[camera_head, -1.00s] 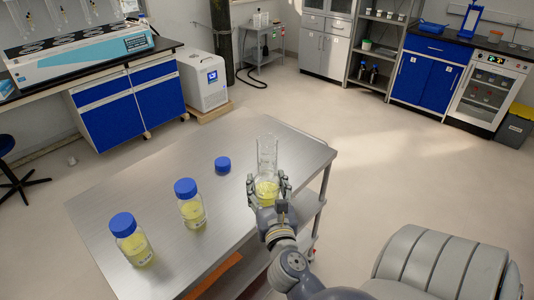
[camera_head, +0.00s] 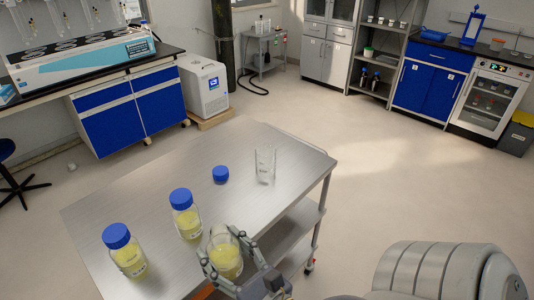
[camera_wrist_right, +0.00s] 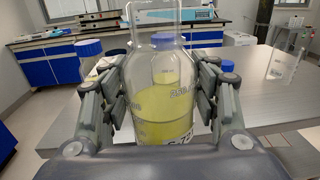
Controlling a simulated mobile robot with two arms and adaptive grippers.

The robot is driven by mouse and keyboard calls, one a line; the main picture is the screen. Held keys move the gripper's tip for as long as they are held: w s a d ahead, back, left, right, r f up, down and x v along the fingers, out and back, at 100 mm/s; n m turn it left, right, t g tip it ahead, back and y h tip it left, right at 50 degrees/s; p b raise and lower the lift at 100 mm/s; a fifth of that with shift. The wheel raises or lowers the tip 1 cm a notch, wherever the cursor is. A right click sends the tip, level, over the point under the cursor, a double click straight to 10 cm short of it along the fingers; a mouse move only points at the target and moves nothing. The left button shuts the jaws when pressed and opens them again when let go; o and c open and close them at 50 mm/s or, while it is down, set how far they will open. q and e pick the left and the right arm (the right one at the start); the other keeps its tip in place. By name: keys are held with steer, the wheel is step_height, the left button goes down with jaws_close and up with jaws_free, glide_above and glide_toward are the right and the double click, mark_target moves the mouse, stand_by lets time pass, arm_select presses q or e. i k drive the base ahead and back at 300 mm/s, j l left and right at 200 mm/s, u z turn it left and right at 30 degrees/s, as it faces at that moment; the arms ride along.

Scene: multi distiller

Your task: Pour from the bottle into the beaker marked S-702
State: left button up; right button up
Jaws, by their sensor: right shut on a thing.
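My right gripper (camera_head: 232,250) is shut around an uncapped clear glass bottle (camera_head: 225,261) with yellow liquid, at the table's near edge. In the right wrist view the bottle (camera_wrist_right: 155,110) stands between the fingers, roughly upright, with its open neck at the top; its printed label is only partly visible. An empty-looking clear beaker (camera_head: 265,166) stands on the table beyond and to the right of the gripper. It also shows at the right in the wrist view (camera_wrist_right: 284,66); its marking is too small to read. My left gripper is out of view.
Two blue-capped bottles of yellow liquid, a nearer one (camera_head: 128,258) and a farther one (camera_head: 186,220), stand left of the gripper. A loose blue cap (camera_head: 221,175) lies left of the beaker. The metal table (camera_head: 130,200) is otherwise mostly clear.

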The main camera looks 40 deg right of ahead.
mark_target(265, 152)
steer(key=l, duration=0.5)
steer(key=i+l, duration=0.15)
steer(key=l, duration=0.3)
steer(key=l+z, duration=0.1)
steer(key=l, duration=0.4)
steer(key=i+l, duration=0.15)
steer(key=l, duration=0.3)
steer(key=i+j, duration=0.1)
steer(key=j, duration=0.2)
steer(key=i+j, duration=0.15)
steer(key=j, duration=0.1)
